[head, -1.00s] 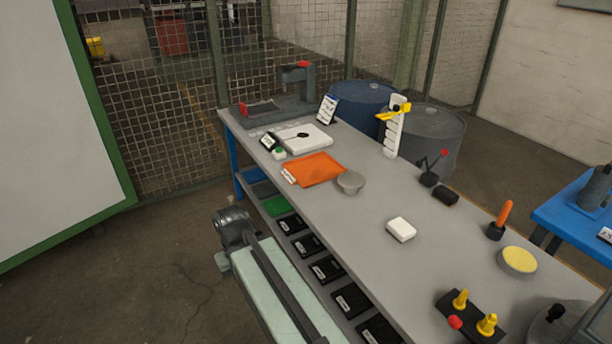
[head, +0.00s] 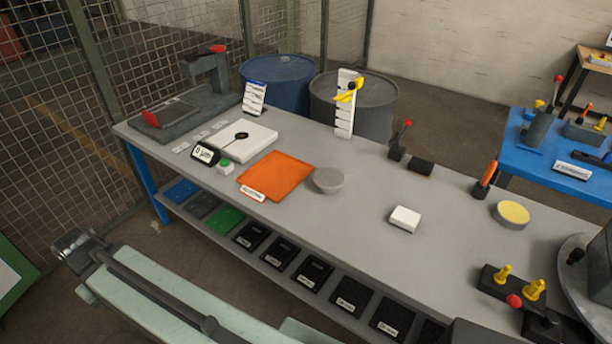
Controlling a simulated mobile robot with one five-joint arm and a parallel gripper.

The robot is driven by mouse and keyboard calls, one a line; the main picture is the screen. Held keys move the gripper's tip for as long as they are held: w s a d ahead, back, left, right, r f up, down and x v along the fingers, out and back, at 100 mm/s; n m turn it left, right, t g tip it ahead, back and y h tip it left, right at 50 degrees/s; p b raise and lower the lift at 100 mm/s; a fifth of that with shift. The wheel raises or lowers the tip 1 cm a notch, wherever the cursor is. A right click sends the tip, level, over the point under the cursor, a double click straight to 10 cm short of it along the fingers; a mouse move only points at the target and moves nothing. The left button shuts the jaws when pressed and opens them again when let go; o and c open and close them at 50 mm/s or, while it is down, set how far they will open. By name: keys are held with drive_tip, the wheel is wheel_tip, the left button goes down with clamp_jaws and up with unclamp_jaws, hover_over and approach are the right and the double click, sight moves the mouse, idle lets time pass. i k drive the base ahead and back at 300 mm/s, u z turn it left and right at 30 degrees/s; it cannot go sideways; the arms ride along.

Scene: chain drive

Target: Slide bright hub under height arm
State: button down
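The height arm is a yellow pointer (head: 349,92) on an upright white stepped post (head: 344,118) at the back edge of the grey bench. A light grey, round, hub-like piece (head: 328,181) stands on the bench in front of the post, beside an orange mat (head: 275,176). It is apart from the post and not under the yellow arm. I cannot tell for sure that this is the bright hub. My pale green arm link crosses the lower left, off the bench's front side. No gripper fingers show.
A white block (head: 405,219) and a yellow-topped round pad (head: 511,214) lie to the right. A small lever device (head: 400,142) stands right of the post. A white scale-like plate (head: 239,140) is left. Bench top between the grey piece and post is clear.

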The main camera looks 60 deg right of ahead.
sight(329, 178)
drive_tip(key=z, duration=0.05)
drive_tip(key=i, duration=0.6)
drive_tip(key=z, duration=0.75)
drive_tip(key=k, duration=0.8)
drive_tip(key=z, duration=0.2)
drive_tip(key=i, duration=0.8)
drive_tip(key=u, duration=0.1)
